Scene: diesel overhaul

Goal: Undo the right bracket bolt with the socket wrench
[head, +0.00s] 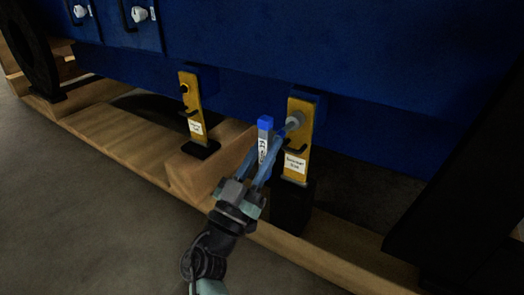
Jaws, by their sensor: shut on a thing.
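The right bracket (303,112) is a yellow upright plate with a white label, fixed below the blue engine body. A round grey bolt head or socket end (295,121) shows at its upper part; which one it is cannot be told. The socket wrench (265,124) has a blue end and a white label, and a short shaft reaches from it toward that round part. My gripper (264,160) is shut on the wrench, just left of the right bracket. The wrench's lower part is between the fingers. Whether the socket sits fully on the bolt cannot be told.
A similar yellow left bracket (190,96) with hooks and a label stands further left. The wooden pallet frame (130,135) runs underneath, with a block beside my gripper. A dark slanted part (460,190) closes off the right side. Grey floor (90,220) is clear at lower left.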

